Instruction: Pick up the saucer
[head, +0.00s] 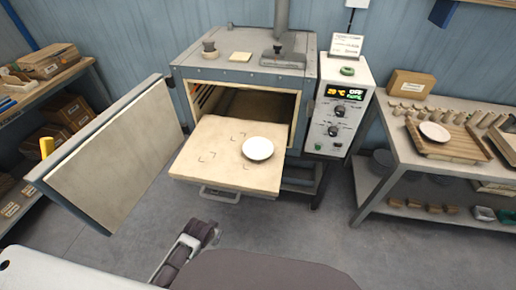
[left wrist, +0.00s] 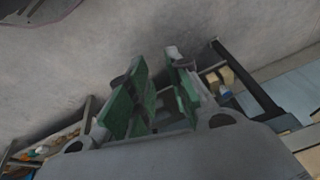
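A white round saucer (head: 258,148) lies flat on the right half of the pulled-out pale tray (head: 212,168) in front of the open dryer (head: 245,88). A second pale plate (head: 434,131) lies on a wooden rack on the right-hand table. In the left wrist view my left gripper (left wrist: 157,64) has its green-padded fingers apart with nothing between them. It is away from the saucer, which that view does not show. A piece of my arm shows at the bottom of the head view. My right gripper is not identifiable in either view.
The dryer door (head: 120,148) stands swung open to the left. A control box (head: 338,110) is on the dryer's right side. A table with a slatted wooden rack (head: 455,150) stands at right, shelves with boxes (head: 48,62) at left. The floor before the tray is clear.

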